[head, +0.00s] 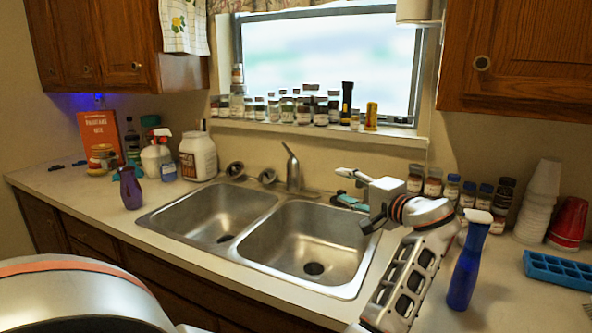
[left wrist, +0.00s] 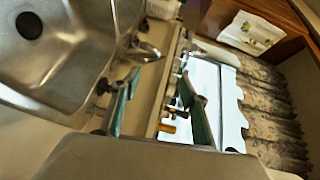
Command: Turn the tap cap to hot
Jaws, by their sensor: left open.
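The silver tap (head: 294,172) stands behind the double sink, near its middle, with a slim lever pointing up and to the left on top. In the left wrist view a silver part of the tap (left wrist: 146,51) shows beyond the fingers. My left gripper (head: 340,186) is to the right of the tap, over the sink's back right corner, apart from the tap. Its two teal-padded fingers are spread and empty, as the left wrist view also shows (left wrist: 160,80). No hot or cold mark is readable. My right gripper is out of view.
The sink (head: 280,205) has two empty basins. Several jars (head: 301,107) line the window sill. A blue spray bottle (head: 467,262), cups (head: 542,190) and a blue tray (head: 560,270) stand right. A purple bottle (head: 131,188) and white jug (head: 198,157) stand left.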

